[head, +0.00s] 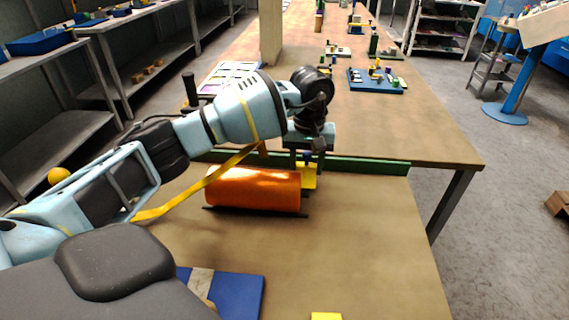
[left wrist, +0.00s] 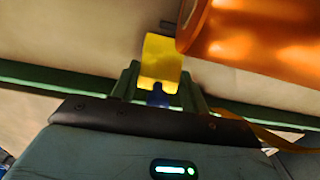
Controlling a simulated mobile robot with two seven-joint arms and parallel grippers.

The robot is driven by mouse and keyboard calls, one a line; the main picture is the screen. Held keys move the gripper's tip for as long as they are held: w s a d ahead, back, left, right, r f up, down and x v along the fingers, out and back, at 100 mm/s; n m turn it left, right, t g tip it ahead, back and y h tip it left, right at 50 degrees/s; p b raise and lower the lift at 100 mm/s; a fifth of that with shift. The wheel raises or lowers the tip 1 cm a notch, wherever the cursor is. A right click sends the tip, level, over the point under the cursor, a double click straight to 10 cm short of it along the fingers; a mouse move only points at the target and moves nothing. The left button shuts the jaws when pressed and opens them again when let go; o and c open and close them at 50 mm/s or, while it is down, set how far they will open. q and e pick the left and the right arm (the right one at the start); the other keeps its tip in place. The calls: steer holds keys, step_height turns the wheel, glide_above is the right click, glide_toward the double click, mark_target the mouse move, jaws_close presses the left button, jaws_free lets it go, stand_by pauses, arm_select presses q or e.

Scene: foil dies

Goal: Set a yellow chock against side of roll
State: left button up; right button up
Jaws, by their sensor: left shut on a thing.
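The orange roll (head: 253,188) lies on its side on the brown table, over dark rails. My left gripper (head: 308,158) is beyond the roll's right end, pointing down. It is shut on a yellow chock (head: 309,180) by a blue part. In the left wrist view the chock (left wrist: 161,60) sits between the green fingers (left wrist: 157,92), with the roll (left wrist: 255,38) close at its right. I cannot tell whether chock and roll touch. Another yellow piece (head: 326,316) is cut off by the bottom edge of the head view. My right gripper is not in view.
A green bar (head: 370,166) crosses the table behind the roll. A yellow band (head: 190,196) slants beside the roll under my arm. A blue pad (head: 240,292) lies at the front. The table right of the roll is clear. A blue tray (head: 376,86) stands farther back.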

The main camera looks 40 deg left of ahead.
arm_select(q)
steer(key=shift+s+a+p, duration=0.15)
steer(key=shift+s+a, duration=0.3)
steer(key=shift+a, duration=0.3)
steer(key=shift+s+a+p, duration=0.2)
steer(key=shift+s+a, duration=0.3)
steer(key=shift+a, duration=0.2)
steer(key=shift+s+a+p, duration=0.15)
steer(key=shift+s+a, duration=0.3)
steer(key=shift+a, duration=0.3)
steer(key=shift+d+f, duration=0.1)
steer(key=shift+f, duration=0.4)
steer(key=shift+w+f, duration=0.15)
steer(key=shift+f, duration=0.1)
steer(key=shift+f, duration=0.15)
steer(key=o, duration=1)
step_height(320, 180, up, 12)
steer(key=shift+r, duration=0.15)
